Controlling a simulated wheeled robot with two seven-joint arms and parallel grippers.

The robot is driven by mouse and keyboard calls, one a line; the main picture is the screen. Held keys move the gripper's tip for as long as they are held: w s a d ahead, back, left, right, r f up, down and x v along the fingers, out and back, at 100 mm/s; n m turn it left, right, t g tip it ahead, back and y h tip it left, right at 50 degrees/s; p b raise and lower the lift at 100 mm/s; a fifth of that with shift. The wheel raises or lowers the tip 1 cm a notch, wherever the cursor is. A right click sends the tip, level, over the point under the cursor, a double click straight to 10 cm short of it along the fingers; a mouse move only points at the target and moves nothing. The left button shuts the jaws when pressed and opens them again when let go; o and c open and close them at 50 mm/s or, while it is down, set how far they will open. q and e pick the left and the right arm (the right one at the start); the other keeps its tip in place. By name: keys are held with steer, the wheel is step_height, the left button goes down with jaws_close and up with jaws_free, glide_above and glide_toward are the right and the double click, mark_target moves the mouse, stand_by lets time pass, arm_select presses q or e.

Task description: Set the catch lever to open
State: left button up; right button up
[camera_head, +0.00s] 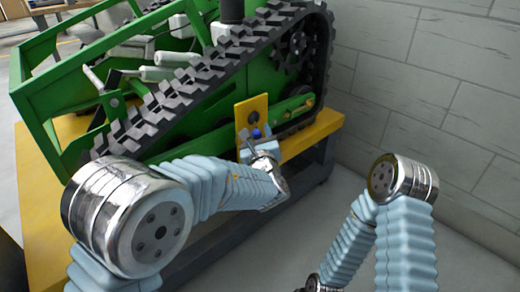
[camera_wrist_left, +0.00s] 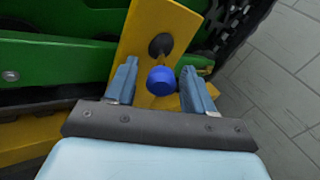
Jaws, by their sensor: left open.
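The catch lever shows as a blue knob (camera_head: 257,134) in front of a yellow plate (camera_head: 252,108) on the side of the green tracked carrier. In the left wrist view the blue knob (camera_wrist_left: 161,81) stands in front of the yellow plate (camera_wrist_left: 158,22), below a dark round pivot (camera_wrist_left: 160,46). My left gripper (camera_head: 252,142) is open at the knob. In the left wrist view its two fingers (camera_wrist_left: 159,70) stand either side of the knob, with gaps visible. The lever's arm is mostly hidden behind the knob.
The green carrier (camera_head: 60,92) with its black track (camera_head: 190,88) rests on a yellow bench (camera_head: 42,205). A grey block wall (camera_head: 420,70) stands close on the right. Open floor lies between the bench and the wall.

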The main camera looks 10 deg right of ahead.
arm_select(q)
steer(key=s, duration=1.2)
